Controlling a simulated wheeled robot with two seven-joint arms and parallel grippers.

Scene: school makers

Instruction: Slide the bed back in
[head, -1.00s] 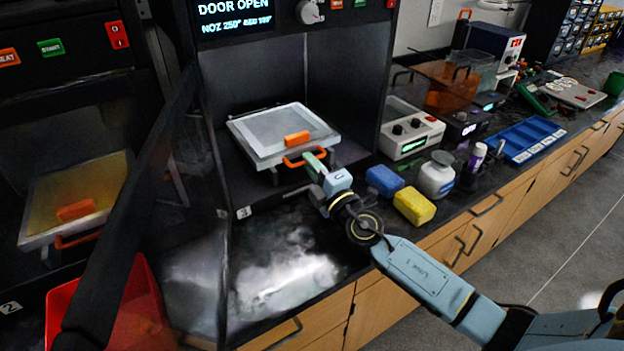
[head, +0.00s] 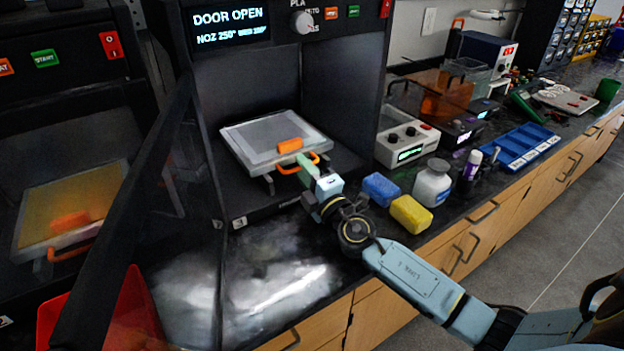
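The bed (head: 250,136) is a flat grey plate with an orange block on top and an orange handle (head: 284,168) at its front. It sits level in the open bay of the printer (head: 262,85), whose display reads DOOR OPEN. My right gripper (head: 304,164) reaches in from the lower right, with its pale green fingers at the right part of the handle. The fingers overlap the handle in this view, so whether they are closed around it cannot be told. My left gripper is not in view.
An open dark door (head: 135,215) stands left of the bay. Left of it is a second printer with a yellowish bed (head: 70,205). A red bin (head: 135,305) is at lower left. Blue (head: 380,189) and yellow (head: 411,214) blocks and a white jar (head: 432,184) stand right of my gripper.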

